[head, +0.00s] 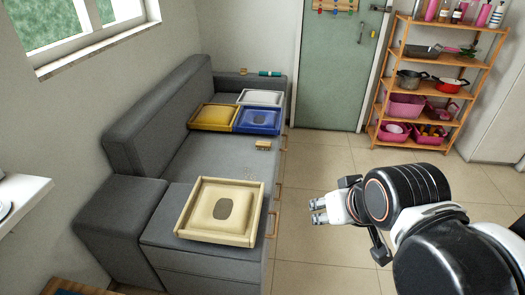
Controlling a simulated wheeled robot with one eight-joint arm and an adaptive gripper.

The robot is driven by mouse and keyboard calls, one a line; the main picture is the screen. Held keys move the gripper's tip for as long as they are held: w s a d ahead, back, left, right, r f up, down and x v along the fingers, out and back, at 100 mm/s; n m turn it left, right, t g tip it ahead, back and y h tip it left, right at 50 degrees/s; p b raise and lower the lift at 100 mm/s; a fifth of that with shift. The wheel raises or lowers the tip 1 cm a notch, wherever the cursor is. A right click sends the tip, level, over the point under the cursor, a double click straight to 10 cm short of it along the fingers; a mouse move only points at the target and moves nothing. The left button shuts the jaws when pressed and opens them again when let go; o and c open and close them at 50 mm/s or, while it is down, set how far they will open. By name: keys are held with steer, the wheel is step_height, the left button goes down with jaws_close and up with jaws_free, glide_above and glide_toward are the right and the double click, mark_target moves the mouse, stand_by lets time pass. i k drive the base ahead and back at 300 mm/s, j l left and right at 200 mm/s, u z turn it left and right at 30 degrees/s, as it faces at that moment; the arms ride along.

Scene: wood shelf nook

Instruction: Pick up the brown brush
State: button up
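A small tan-brown brush (263,145) lies on the grey sofa seat near its right edge, just in front of the blue cushion-like tray. It looks bristly, but it is small in the picture. My gripper (314,211) is in front of the sofa, over the tiled floor, well apart from the brush and nearer to me. Its two pale fingers point left with a gap between them and nothing visible held.
The grey sofa (190,170) carries a large beige tray (187,222) in front, and yellow (214,117), blue (258,120) and white (260,97) ones behind. A teal item (270,73) lies on the far armrest. A shelf (420,118) stands back right. The tiled floor is clear.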

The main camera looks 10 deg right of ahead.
mark_target(262, 145)
steer(key=i+j, duration=0.1)
steer(key=i+l, duration=0.15)
steer(key=l, duration=0.2)
steer(key=i+l+u, duration=0.1)
steer(key=l, duration=0.2)
steer(key=i+l, duration=0.15)
steer(key=l, duration=0.2)
steer(key=i+l+u, duration=0.15)
steer(key=l, duration=0.2)
steer(key=i+l, duration=0.1)
steer(key=l, duration=0.25)
steer(key=i+u, duration=0.15)
steer(key=i, duration=0.35)
steer(key=i+l+u, duration=0.1)
steer(key=i, duration=0.35)
steer(key=i+l+u, duration=0.15)
steer(key=i, duration=0.3)
